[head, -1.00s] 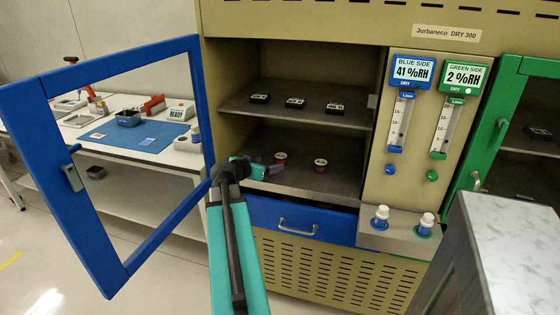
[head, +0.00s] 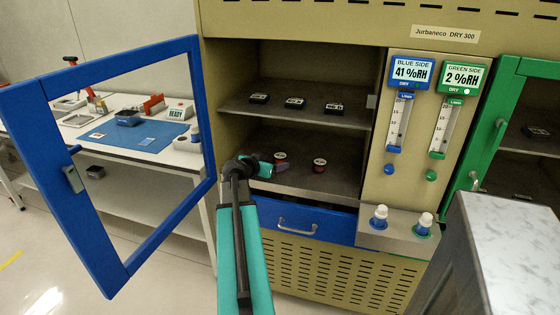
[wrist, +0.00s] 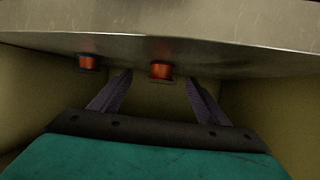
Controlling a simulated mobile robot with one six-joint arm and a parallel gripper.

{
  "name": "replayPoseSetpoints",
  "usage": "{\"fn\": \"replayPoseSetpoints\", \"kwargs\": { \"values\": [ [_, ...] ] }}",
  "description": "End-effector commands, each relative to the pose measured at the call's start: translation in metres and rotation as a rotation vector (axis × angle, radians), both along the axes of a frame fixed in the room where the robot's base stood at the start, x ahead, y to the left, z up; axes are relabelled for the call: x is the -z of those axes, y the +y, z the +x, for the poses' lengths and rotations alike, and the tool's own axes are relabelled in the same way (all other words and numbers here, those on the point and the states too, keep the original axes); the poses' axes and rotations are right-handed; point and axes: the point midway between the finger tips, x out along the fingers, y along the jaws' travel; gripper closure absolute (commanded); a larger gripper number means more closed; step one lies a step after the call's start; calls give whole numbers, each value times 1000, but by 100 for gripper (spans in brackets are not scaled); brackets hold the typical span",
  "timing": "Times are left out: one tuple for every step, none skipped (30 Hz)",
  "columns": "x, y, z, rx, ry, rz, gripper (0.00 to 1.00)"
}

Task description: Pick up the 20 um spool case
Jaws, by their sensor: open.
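Two small round spool cases with red and white tops stand on the lower shelf of the blue-side cabinet: a left one (head: 280,162) and a right one (head: 319,165). Their labels are too small to read, so I cannot tell which is 20 um. My gripper (head: 283,168) reaches in from the left, just in front of the left case. In the wrist view, my gripper (wrist: 158,78) is open and empty. One orange-red spool (wrist: 161,70) shows between its fingertips, and another spool (wrist: 87,63) is left of the fingers.
The blue door (head: 120,60) stands open on the left. Several small black boxes (head: 295,102) sit on the upper shelf (head: 270,113), above the gripper. The blue drawer (head: 335,225) lies below. A grey cabinet (head: 500,250) stands at front right.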

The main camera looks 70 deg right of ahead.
Motion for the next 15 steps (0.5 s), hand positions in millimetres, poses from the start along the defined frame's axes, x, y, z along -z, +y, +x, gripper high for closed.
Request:
{"fn": "replayPoseSetpoints", "kwargs": {
  "values": [
    [1,-4,0,1,0,1,31],
    [1,-6,0,1,0,1,31],
    [3,-10,0,1,0,1,31],
    [3,-12,0,1,1,1,31],
    [4,-15,0,0,1,0,31],
    [5,-19,0,0,1,0,31],
    [7,-22,0,0,1,0,31],
    [8,-25,0,0,1,0,31],
    [9,-29,0,0,1,0,31],
    [11,-31,-1,1,1,0,31],
    [12,-34,-1,1,1,0,31],
    [14,-37,-2,0,1,0,31],
    [15,-39,-3,0,1,0,31],
    [16,-41,-3,0,1,0,31],
    [16,-43,-3,0,1,0,31]
  ]
}}
